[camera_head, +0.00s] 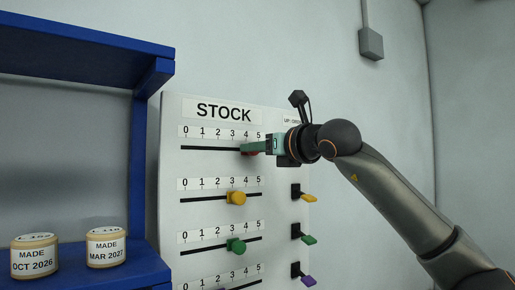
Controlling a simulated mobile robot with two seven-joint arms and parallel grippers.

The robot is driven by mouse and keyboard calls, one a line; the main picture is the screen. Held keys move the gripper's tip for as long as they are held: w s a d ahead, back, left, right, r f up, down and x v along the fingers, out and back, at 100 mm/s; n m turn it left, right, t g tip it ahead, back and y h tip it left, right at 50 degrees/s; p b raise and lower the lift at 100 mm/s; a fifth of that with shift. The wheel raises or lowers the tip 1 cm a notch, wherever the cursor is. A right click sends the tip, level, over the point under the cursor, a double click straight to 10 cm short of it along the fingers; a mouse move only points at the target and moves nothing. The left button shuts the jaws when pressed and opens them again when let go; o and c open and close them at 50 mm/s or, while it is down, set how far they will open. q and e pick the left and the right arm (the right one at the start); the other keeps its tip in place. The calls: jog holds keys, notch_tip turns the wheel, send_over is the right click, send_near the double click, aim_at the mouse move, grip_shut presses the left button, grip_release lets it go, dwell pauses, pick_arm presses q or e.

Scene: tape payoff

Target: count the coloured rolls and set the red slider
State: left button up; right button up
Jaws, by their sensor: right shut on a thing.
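A pale board (172,225) headed STOCK carries slider rows numbered 0 to 5. The red slider (251,153) in the top row is mostly covered by my right gripper (252,147), which is shut on it. The slider stands near the 4; the exact spot is hidden. The yellow slider (236,198) and green slider (236,245) below stand near 3. Two tan rolls sit on the blue shelf at lower left, labelled MADE OCT 2026 (34,262) and MADE MAR 2027 (106,252). My left gripper is out of view.
The blue shelf (150,265) runs close to the board's left edge. Yellow (308,197), green (308,240) and purple (308,281) levers stick out at the board's right side. A grey box (371,43) hangs on the wall. The bottom row is cut off.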

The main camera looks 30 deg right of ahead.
grip_shut()
dwell(0.7)
jog(key=a+b, duration=0.1)
jog(key=a, duration=0.2)
jog(key=s+a+b, duration=0.1)
jog(key=a, duration=0.2)
jog(key=a+b, duration=0.2)
jog(key=a, duration=0.2)
jog(key=shift+s, duration=0.2)
jog(key=shift+a, duration=0.35)
jog(key=shift+r, duration=0.1)
jog(key=o, duration=0.9)
grip_release()
